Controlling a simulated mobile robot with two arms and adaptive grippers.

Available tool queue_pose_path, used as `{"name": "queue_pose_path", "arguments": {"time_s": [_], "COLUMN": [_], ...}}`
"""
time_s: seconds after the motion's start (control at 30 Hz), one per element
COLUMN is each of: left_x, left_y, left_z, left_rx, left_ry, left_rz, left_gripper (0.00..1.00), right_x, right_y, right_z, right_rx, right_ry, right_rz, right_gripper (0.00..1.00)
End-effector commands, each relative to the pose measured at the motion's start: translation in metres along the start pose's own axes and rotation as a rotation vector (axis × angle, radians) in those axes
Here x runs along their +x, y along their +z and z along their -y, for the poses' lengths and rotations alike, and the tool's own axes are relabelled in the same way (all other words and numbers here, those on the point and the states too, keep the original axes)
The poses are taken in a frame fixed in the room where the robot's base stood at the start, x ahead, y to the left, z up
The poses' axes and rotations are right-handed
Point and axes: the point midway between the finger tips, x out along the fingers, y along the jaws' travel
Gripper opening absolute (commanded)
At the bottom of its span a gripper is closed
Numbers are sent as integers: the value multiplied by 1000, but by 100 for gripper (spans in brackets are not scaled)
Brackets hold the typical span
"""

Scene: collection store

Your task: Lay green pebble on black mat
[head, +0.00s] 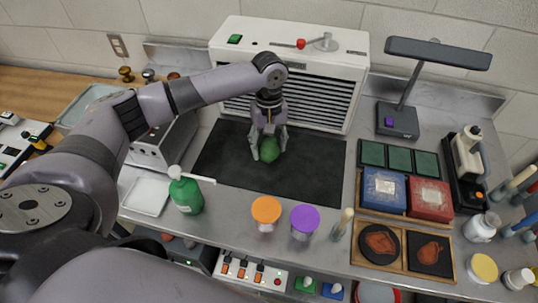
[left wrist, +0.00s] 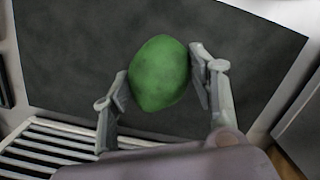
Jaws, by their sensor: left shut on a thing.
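The green pebble (head: 269,151) is between the fingers of my left gripper (head: 268,147), over the middle of the black mat (head: 320,165). In the left wrist view the green pebble (left wrist: 158,74) sits between the two fingertips of the left gripper (left wrist: 166,82), which are shut on it. The black mat (left wrist: 80,50) spreads out behind it. I cannot tell whether the pebble touches the mat or is slightly above it. My right gripper is not in view.
A white machine with a slatted front (head: 330,62) stands behind the mat. A green bottle (head: 186,193), an orange-lidded jar (head: 266,211) and a purple-lidded jar (head: 304,221) stand in front. A desk lamp (head: 398,121) and boxes are to the right. The mat's right part is clear.

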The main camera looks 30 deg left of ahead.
Motion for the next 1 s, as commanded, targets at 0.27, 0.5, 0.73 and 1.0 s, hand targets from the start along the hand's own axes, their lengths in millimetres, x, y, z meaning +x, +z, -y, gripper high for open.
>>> {"name": "queue_pose_path", "arguments": {"time_s": [0.27,0.5,0.73,1.0], "left_x": [26,57,60,63], "left_y": [-3,-7,-7,-7], "left_z": [-1,-2,-3,-2], "left_rx": [1,1,1,1], "left_ry": [1,1,2,0], "left_rz": [1,-1,-1,0], "left_gripper": [12,12,12,61], "right_x": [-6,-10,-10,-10], "right_y": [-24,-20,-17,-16], "right_z": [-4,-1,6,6], "right_rx": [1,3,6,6], "right_ry": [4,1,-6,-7], "right_rz": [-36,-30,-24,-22], "right_gripper": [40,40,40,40]}}
